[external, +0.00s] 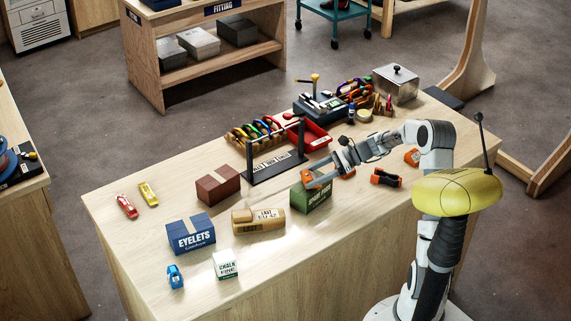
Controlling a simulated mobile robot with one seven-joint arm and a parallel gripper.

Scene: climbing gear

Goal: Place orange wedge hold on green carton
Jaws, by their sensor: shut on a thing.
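The green carton (314,201) stands on the workbench, right of the tan box. My gripper (313,178) reaches in from the right and is shut on the orange wedge hold (320,182), right over the top of the carton. The hold hides part of the carton's top. I cannot tell whether the hold touches the carton or is slightly above it.
A tan box (258,220), a blue eyelets box (191,234), a brown box (218,185) and a white chalk box (225,264) stand to the left. A black rack (275,164) stands behind. Orange-and-black gear (386,178) lies right.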

